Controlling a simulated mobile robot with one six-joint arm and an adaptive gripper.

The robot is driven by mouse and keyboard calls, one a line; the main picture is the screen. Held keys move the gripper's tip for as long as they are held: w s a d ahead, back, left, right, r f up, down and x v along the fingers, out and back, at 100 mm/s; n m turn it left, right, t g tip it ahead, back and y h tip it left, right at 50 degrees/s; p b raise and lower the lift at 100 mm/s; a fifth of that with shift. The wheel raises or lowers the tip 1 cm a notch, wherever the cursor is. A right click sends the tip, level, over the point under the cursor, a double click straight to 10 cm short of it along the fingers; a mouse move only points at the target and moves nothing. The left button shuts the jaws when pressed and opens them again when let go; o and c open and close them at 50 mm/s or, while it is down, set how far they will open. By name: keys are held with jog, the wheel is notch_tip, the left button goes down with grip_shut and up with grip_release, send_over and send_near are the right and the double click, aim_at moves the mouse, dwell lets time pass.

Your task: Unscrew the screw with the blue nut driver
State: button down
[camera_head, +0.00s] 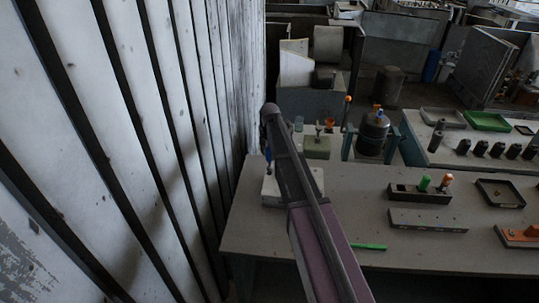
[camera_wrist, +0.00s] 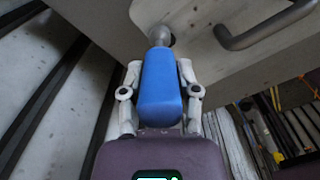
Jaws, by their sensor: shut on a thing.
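The blue nut driver (camera_wrist: 162,88) is between the two fingers of my gripper (camera_wrist: 160,68) in the wrist view. My gripper is shut on its blue handle. The driver's grey metal end (camera_wrist: 160,35) points away from me, toward a pale flat surface (camera_wrist: 205,65). I cannot tell whether that end touches the surface. The screw is not visible; it may be hidden behind the driver. My arm hides much of that block and my gripper.
A grey curved handle (camera_wrist: 265,25) stands close right of the driver. A slatted wall (camera_head: 130,130) runs close along the left. The table (camera_head: 430,255) holds a dark tool block (camera_head: 405,196), a grey bar (camera_head: 425,220), a tray (camera_head: 500,193) and a green strip (camera_head: 370,246).

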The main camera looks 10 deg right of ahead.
jog(key=shift+r+p, duration=0.4)
jog(key=shift+r+p, duration=1)
jog(key=shift+r, duration=0.05)
jog(key=shift+r, duration=0.1)
notch_tip(320, 180, up, 5)
jog(key=p, duration=0.5)
dwell(0.8)
